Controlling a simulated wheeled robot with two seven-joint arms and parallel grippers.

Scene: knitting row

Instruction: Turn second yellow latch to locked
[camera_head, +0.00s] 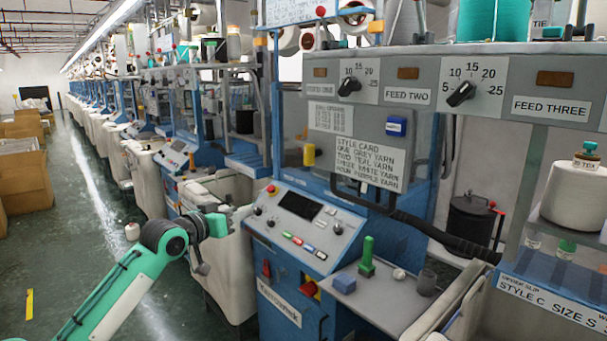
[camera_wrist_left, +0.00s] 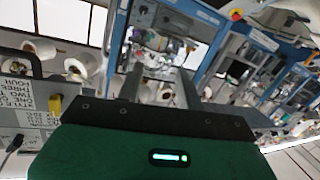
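A yellow latch-like block (camera_head: 309,154) sits on the blue machine frame, left of the style card. A second yellow part (camera_head: 309,287) shows low on the machine front beside a red one. I cannot tell which is the second latch, or its lock state. A yellow part also shows at the left of the left wrist view (camera_wrist_left: 56,105). My left gripper (camera_head: 229,210) is left of the control panel, apart from both yellow parts. Its two fingers (camera_wrist_left: 160,85) stand apart, with nothing between them. My right gripper is out of view.
The control panel (camera_head: 305,222) has a dark screen, knobs and coloured buttons. A shelf right of it holds a green-handled part (camera_head: 367,255), a blue block (camera_head: 344,284) and a grey cup (camera_head: 427,282). A black handle bar (camera_head: 440,235) crosses in front.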

